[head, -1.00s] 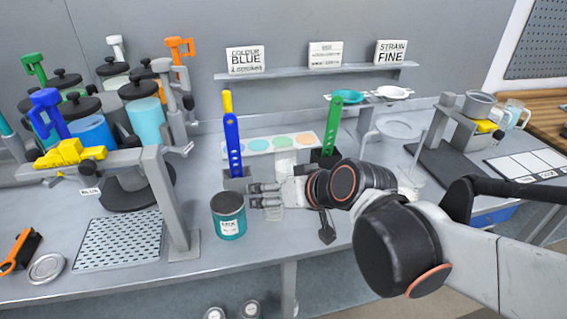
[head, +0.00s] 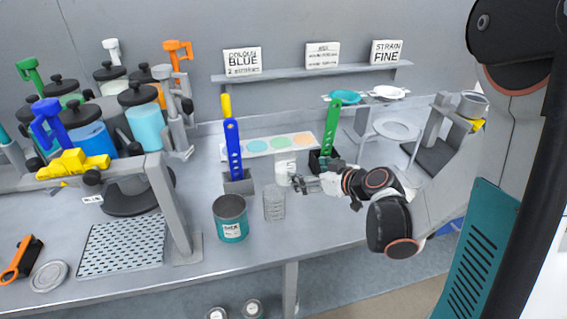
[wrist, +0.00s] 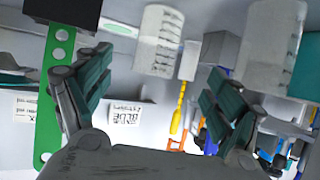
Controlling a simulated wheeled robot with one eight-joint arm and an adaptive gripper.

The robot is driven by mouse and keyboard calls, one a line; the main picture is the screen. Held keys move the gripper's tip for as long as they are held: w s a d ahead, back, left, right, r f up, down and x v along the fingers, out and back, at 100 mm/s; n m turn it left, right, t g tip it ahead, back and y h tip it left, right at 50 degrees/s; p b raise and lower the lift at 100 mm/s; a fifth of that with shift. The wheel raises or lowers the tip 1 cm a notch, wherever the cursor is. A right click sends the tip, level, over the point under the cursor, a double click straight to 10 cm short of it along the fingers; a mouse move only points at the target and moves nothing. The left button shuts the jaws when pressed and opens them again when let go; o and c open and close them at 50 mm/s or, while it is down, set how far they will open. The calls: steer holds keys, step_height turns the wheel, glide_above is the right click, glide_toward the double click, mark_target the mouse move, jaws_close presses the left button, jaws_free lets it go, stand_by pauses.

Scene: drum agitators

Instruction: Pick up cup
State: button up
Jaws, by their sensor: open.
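A clear cup with markings (head: 274,204) stands upright on the bench, right of a teal tin (head: 230,218). A whitish cup (head: 285,168) stands behind it, near the colour strip. My gripper (head: 305,184) is open and empty, right of both cups and apart from the clear one; its gap to the whitish cup is hard to judge. The wrist view is upside down. There the whitish cup (wrist: 160,40) appears between and beyond the open fingers (wrist: 160,66), and the clear cup (wrist: 272,45) appears larger at right.
A blue perforated stick stands in a grey holder (head: 238,183) to the left. A green stick (head: 331,130) stands in a dark holder close behind my gripper. A metal frame (head: 170,205) and perforated tray (head: 124,243) are at left. The front right bench is clear.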

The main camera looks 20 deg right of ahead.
mark_target(292, 169)
steer(key=b+x, duration=0.2)
steer(key=x, duration=0.6)
steer(key=shift+w+a+f, duration=0.1)
steer(key=shift+w+f, duration=0.15)
steer(key=shift+w, duration=0.1)
steer(key=w+f+b, duration=0.1)
steer(key=w+a+f+b, duration=0.1)
steer(key=w+f, duration=0.1)
steer(key=shift+w+b, duration=0.15)
steer(key=shift+b, duration=0.2)
steer(key=shift+w+a, duration=0.2)
steer(key=shift+w, duration=0.2)
steer(key=shift+c, duration=0.6)
steer(key=c, duration=1.2)
